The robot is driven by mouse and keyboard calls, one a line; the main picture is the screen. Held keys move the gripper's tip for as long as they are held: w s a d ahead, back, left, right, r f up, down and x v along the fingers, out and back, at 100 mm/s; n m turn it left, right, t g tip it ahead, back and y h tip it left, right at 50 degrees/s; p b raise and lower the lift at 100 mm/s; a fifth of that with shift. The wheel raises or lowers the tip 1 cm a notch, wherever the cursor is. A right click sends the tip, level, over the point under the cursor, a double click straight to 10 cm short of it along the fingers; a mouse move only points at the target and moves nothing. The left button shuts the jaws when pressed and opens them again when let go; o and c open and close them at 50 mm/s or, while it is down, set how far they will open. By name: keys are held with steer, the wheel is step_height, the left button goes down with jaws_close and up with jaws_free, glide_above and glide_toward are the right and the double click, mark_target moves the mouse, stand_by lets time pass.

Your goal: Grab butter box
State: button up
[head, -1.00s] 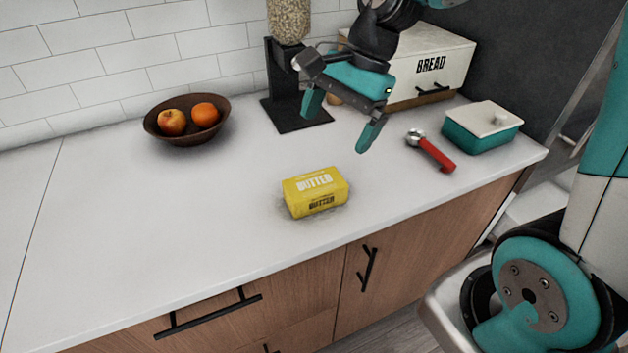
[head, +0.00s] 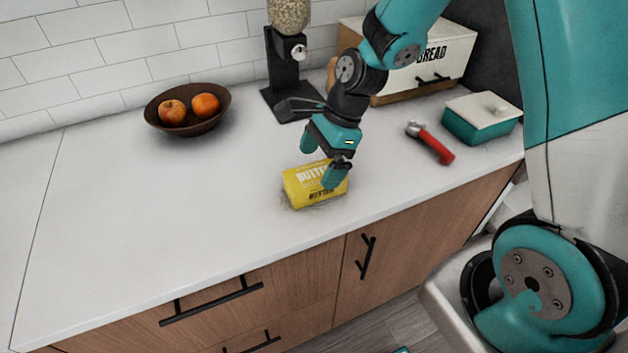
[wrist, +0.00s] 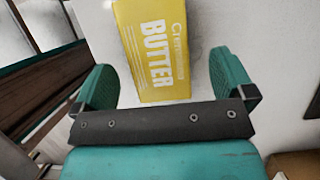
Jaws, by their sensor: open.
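The yellow butter box (head: 301,186) lies on the white counter near its front edge, its right part hidden behind my gripper in the head view. In the wrist view the butter box (wrist: 153,50) lies between my two teal fingers, with clear gaps on both sides. My gripper (head: 321,160) is open and empty, pointing down at the box; its fingertips also show in the wrist view (wrist: 167,80). I cannot tell exactly how high the fingertips are above the counter.
A brown bowl with fruit (head: 186,126) stands at the back left. A dispenser on a black stand (head: 285,75), a bread box (head: 420,70), a red-handled tool (head: 433,144) and a teal container with a white lid (head: 480,128) are behind and to the right. The left counter is clear.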

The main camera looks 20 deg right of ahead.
mark_target(316, 173)
steer(key=shift+p+x, duration=0.4)
steer(key=shift+x, duration=2.2)
steer(key=shift+s, duration=0.2)
steer(key=c, duration=1.1)
steer(key=shift+c, duration=0.2)
